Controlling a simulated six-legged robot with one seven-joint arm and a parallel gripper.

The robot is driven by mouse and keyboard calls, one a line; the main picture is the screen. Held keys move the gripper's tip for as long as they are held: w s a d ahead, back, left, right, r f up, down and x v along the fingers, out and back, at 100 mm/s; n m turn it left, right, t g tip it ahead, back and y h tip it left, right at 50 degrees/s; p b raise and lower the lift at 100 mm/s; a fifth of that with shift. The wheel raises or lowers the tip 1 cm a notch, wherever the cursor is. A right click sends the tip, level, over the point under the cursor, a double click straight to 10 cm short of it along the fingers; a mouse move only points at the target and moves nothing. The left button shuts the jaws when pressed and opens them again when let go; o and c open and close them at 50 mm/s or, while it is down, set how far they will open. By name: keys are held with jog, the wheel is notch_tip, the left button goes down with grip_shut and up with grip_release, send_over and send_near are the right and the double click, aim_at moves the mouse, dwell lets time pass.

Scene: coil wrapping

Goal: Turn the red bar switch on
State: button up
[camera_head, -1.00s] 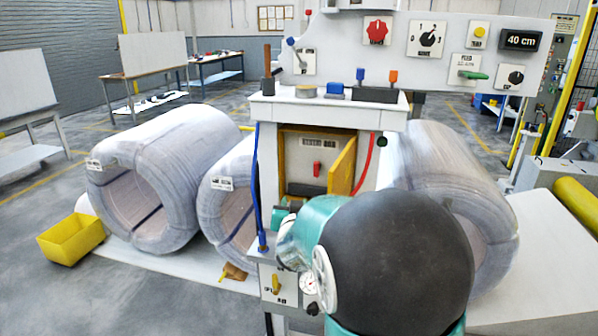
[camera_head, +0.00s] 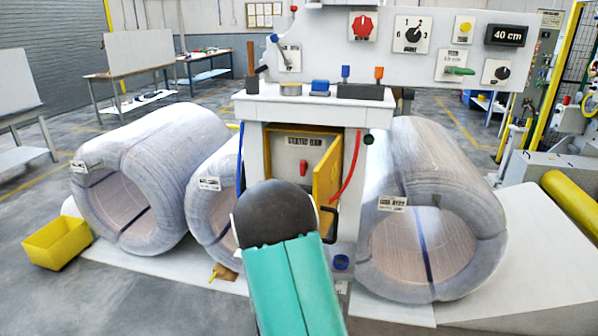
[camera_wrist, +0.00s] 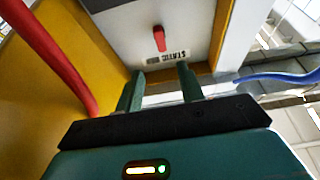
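The small red bar switch (camera_head: 304,168) is on a pale panel labelled "STATIC BAR" inside the open yellow cabinet, in the middle of the machine. In the wrist view the red switch (camera_wrist: 159,38) shows upside down, beyond my fingertips and roughly centred between them. My gripper (camera_wrist: 160,74) is open and empty, its two green fingers pointing toward the panel, with a gap to the switch. In the head view my arm hides the gripper. I cannot tell which setting the switch is in.
The yellow cabinet door (camera_head: 327,172) stands open on the right, with a red hose (camera_head: 345,172) beside it. In the wrist view the red hose (camera_wrist: 58,62) is left of my gripper and a blue cable (camera_wrist: 280,77) right. Large wrapped coils (camera_head: 437,165) flank the machine.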

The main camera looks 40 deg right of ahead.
aim_at(302, 169)
jog(key=x, duration=1.2)
jog(key=shift+w+d, duration=0.15)
jog(key=shift+w, duration=0.1)
grip_shut()
